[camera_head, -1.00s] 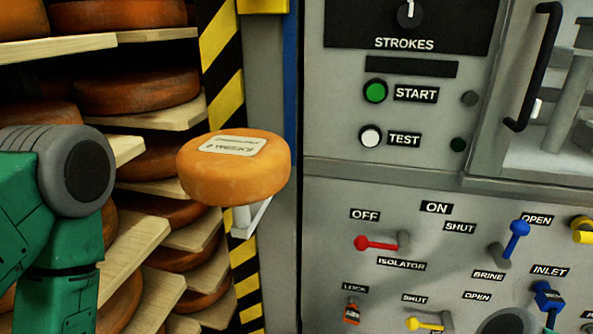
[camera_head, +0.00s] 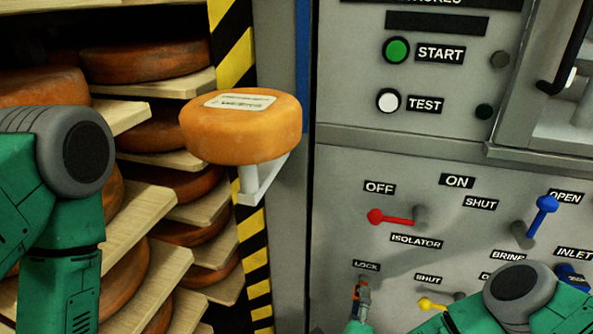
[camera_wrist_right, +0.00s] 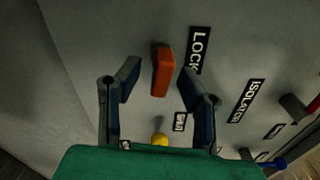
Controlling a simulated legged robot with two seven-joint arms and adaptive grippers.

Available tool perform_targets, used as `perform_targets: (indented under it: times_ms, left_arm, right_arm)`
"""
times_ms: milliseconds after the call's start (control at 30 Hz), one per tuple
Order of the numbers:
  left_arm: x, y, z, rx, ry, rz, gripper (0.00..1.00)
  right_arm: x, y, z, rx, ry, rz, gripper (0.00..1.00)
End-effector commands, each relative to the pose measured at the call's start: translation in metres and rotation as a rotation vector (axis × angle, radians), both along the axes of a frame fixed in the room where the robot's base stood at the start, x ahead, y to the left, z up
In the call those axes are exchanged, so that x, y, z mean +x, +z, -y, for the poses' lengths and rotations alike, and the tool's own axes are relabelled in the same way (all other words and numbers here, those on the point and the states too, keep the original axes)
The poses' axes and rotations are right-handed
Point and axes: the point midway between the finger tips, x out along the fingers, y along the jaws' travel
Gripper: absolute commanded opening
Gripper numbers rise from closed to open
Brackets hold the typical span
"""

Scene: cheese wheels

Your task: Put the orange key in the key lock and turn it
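The orange key (camera_wrist_right: 162,72) stands out from the grey panel beside the LOCK label in the right wrist view. In the head view the key (camera_head: 363,292) is small and partly covered by my gripper. I cannot tell how deep it sits in the key lock, which is hidden behind it. My right gripper (camera_wrist_right: 159,68) is open, with one dark finger on each side of the key and gaps between. In the head view, my right gripper (camera_head: 361,300) is at the lock, below the LOCK label. My left arm shows at the left; its gripper is out of view.
The red isolator lever (camera_head: 390,217) is above the lock. A yellow lever (camera_head: 432,304) is right of it, and a blue lever (camera_head: 541,215) is farther right. A cheese wheel (camera_head: 241,127) rests on a bracket left of the panel. Shelves of cheese stand at far left.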

Motion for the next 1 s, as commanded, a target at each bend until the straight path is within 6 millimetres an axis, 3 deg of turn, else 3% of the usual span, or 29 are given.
perform_targets:
  times_ms: [200,833,933,1000]
  left_arm:
    - [-0.0001,-0.0032,0.0,0.0,0.0,0.0,0.0]
    - [-0.0003,-0.0014,0.0,0.0,0.0,-0.001,0.0]
    - [-0.0002,-0.0014,0.0,0.0,0.0,-0.001,0.0]
    - [-0.0002,-0.0015,0.0,0.0,0.0,-0.001,0.0]
  right_arm:
    - [0.0102,0.0002,0.0026,0.001,0.001,0.0,0.34]
    - [0.0104,0.0015,0.003,0.001,0.001,0.0,0.34]
    - [0.0104,0.0015,0.003,0.0,0.001,0.0,0.0]
    - [0.0104,0.0014,0.003,0.0,0.001,0.0,0.0]
